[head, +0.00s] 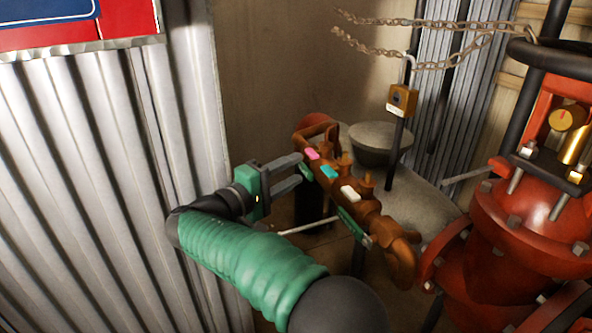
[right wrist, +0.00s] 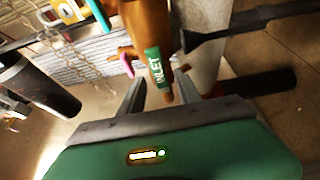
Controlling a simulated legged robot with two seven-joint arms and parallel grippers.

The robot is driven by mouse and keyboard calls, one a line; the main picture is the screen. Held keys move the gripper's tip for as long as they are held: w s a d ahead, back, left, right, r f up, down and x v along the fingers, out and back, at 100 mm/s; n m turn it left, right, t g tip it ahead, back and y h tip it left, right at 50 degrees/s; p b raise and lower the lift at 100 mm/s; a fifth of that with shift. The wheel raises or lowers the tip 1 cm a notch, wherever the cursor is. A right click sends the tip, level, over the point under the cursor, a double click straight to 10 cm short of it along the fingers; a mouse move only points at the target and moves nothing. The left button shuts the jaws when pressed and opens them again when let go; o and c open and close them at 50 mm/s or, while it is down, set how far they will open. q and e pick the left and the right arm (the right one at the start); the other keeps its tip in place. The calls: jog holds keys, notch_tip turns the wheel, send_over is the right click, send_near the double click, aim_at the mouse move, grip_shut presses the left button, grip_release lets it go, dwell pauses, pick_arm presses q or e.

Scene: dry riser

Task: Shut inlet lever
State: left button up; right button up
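The rusty brown manifold (head: 330,176) runs diagonally through the middle of the head view, with pink, teal and white tags on top. A lever with a green INLET label (right wrist: 154,68) shows in the right wrist view, its brown end pointing toward my palm. In the head view a small green label (head: 305,172) sits at the manifold's far end, close to my fingertips. My right gripper (head: 299,168) is open, its two dark fingers apart. In the right wrist view its fingers (right wrist: 156,84) stand either side of the lever's end; contact cannot be told. My left gripper is out of view.
A corrugated metal wall (head: 90,170) fills the left. Red flanged pipework (head: 510,230) stands at the right. A yellow padlock (head: 402,100) hangs from a chain (head: 440,62) behind the manifold. Another green-labelled lever (head: 353,226) lies along the manifold's near side.

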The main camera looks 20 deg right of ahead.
jog(key=shift+d, duration=0.35)
grip_shut()
jog(key=shift+f, duration=0.1)
jog(key=shift+a+f, duration=0.15)
dwell(0.7)
